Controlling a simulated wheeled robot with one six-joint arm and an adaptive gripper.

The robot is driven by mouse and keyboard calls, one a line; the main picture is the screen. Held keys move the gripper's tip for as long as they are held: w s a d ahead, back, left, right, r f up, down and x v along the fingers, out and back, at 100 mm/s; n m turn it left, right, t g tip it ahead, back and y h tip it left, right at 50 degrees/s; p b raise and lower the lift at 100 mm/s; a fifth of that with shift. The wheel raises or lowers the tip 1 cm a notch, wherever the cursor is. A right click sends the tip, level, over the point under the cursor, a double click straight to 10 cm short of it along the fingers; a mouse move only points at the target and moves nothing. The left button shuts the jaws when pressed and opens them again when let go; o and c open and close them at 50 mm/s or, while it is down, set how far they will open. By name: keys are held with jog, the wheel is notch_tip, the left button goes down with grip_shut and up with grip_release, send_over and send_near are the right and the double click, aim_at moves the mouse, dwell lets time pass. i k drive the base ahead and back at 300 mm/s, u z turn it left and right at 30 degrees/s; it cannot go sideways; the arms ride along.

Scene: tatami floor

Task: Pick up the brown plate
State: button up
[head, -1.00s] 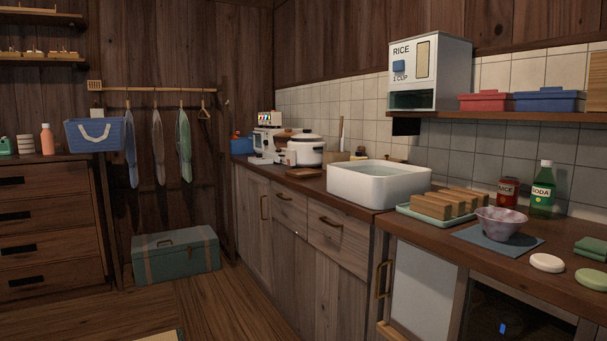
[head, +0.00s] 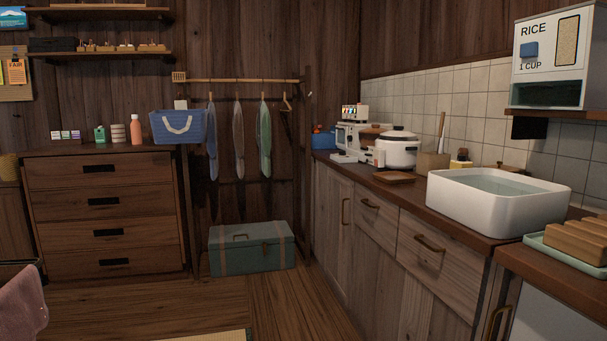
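A small brown plate (head: 394,177) with squared edges lies flat on the kitchen counter in the head view. It is in front of the white rice cooker (head: 397,152) and to the left of the white sink basin (head: 470,205). Nothing is visible on it. My gripper is not in view.
The counter (head: 345,164) runs along the right wall above wooden cabinets (head: 380,240). A wooden block and bottle stand behind the plate. A teal trunk (head: 252,247) sits under hanging clothes. A dresser (head: 105,215) stands left. The wooden floor (head: 290,305) before the cabinets is clear.

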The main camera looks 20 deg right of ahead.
aim_at(395, 177)
jog(key=u, duration=0.35)
jog(key=i, duration=1.8)
jog(key=z, duration=0.65)
jog(key=i, duration=0.95)
jog(key=z, duration=1.05)
